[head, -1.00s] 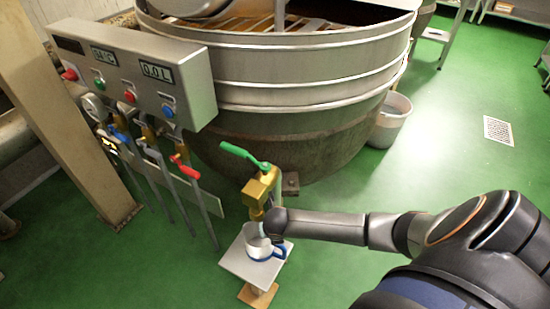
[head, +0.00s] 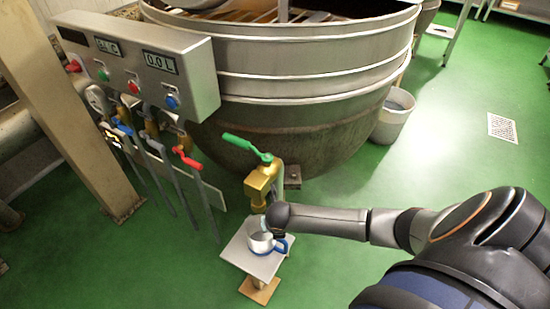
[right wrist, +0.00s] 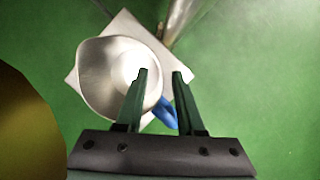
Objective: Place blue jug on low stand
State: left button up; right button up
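The jug (head: 262,243), silvery with a blue handle and blue at its base, stands upright on the square white top of the low stand (head: 238,256). In the right wrist view the jug (right wrist: 100,85) sits on the stand (right wrist: 128,24), its blue handle (right wrist: 166,116) showing between the fingers. My right gripper (right wrist: 161,72) is open and empty. In the head view only its dark wrist end shows, just above the jug; the fingers are hard to make out there. My left gripper is not in view.
A brass valve (head: 262,185) with a green lever (head: 246,147) stands close behind the stand, below the large kettle (head: 300,100). A control panel (head: 145,65) and valves with coloured handles are at left. A bucket (head: 393,117) is at right. Green floor around the stand is clear.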

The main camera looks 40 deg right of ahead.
jog(key=p+v, duration=0.1)
jog(key=v, duration=0.2)
jog(key=shift+w+d+r+p, duration=0.1)
jog(key=shift+r+p, duration=0.1)
jog(key=shift+p, duration=0.1)
jog(key=s+a+p, duration=0.1)
jog(key=s+a, duration=0.5)
jog(key=s, duration=0.4)
jog(key=shift+s+p, duration=0.35)
jog(key=shift+p, duration=0.05)
